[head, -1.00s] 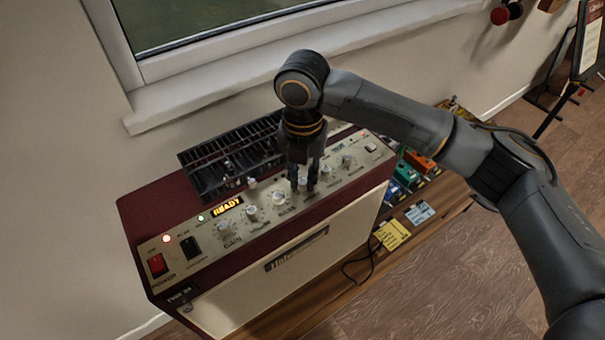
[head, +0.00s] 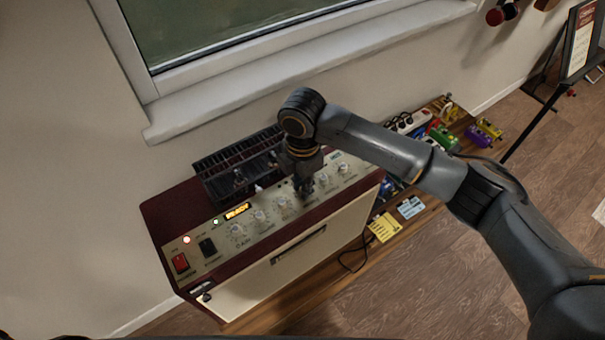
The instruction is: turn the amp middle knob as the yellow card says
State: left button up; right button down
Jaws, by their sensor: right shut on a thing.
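The amp (head: 315,235) is a dark red box with a cream front and a sloping cream control panel with a row of knobs. My right gripper (head: 304,190) points down at the panel and is shut on the amp middle knob, which its fingers mostly hide. A bare knob (head: 282,202) sits just left of the fingers and another knob (head: 323,180) just right. The yellow card (head: 384,227) lies on the wooden bench right of the amp; its writing is too small to read. My left gripper is out of view.
A black slotted rack (head: 235,165) stands on the amp behind the panel, close to my wrist. A pale blue card (head: 410,207) and several coloured pedals (head: 443,138) are on the bench (head: 345,262) at right. The window sill (head: 300,75) runs above. An orange display (head: 237,211) is lit.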

jog(key=shift+m+p, duration=1.35)
jog(key=shift+m, duration=0.15)
jog(key=c, duration=1.2)
grip_release()
jog(key=shift+r, duration=0.1)
notch_tip(320, 180, up, 12)
jog(key=shift+f, duration=0.1)
